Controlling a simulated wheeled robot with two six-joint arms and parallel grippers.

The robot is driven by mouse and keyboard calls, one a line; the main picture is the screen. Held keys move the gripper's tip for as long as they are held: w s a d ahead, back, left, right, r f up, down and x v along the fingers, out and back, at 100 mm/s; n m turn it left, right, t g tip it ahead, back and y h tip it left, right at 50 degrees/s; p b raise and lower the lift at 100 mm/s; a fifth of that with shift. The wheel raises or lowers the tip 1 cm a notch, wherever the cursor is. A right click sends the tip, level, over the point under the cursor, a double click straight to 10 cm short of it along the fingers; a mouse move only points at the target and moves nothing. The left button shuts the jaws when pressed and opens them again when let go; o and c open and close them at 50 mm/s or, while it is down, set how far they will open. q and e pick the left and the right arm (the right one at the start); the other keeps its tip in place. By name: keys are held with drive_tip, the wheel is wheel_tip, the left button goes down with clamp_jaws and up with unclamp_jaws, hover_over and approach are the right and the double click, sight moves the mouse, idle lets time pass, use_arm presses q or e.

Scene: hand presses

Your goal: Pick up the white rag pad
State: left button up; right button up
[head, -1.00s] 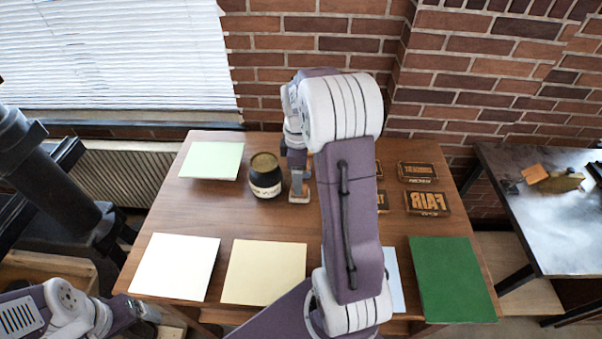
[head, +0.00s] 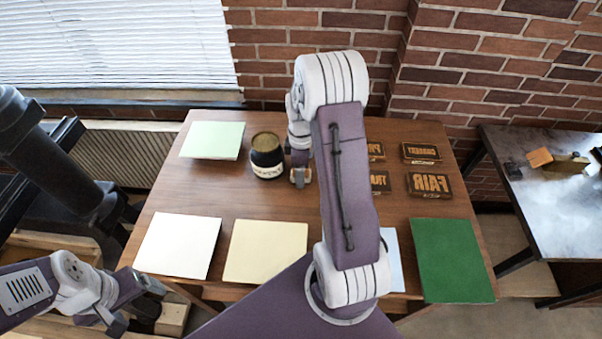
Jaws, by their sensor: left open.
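I cannot make out the white rag pad for certain. A small pale piece (head: 307,175) shows at the tip of my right gripper (head: 300,176); I cannot tell whether it is a pad or part of the gripper. That gripper is over the table, just right of the dark jar, mostly hidden by its own arm. My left gripper (head: 136,306) is open at the lower left, off the table's front left corner. A dark object and a wooden block (head: 174,318) are close by it, partly hidden.
The wooden table (head: 195,195) bears a pale green sheet (head: 213,140), a dark jar (head: 267,156), a white sheet (head: 180,246), a cream sheet (head: 265,251), a green sheet (head: 452,262) and several lettered plates (head: 430,185). A side table (head: 560,215) stands right. My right arm blocks the middle.

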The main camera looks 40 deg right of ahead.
drive_tip(key=shift+w+d+f, duration=0.1)
drive_tip(key=shift+f, duration=0.1)
drive_tip(key=c, duration=1.5)
drive_tip(key=shift+r+p, duration=0.6)
drive_tip(key=shift+r, duration=0.05)
wheel_tip(320, 180, up, 4)
drive_tip(key=p, duration=0.4)
drive_tip(key=s+r+p, duration=0.1)
drive_tip(key=s+r, duration=0.1)
drive_tip(key=s, duration=0.2)
drive_tip(key=s+d+r+p, duration=0.1)
drive_tip(key=s+r+p, duration=0.1)
drive_tip(key=s, duration=0.1)
drive_tip(key=s+d+r+p, duration=0.1)
drive_tip(key=s, duration=0.3)
drive_tip(key=shift+s+d+r+p, duration=0.15)
drive_tip(key=shift+s+r+p, duration=0.15)
drive_tip(key=shift+r+p, duration=0.1)
drive_tip(key=o, duration=0.8)
drive_tip(key=c, duration=0.6)
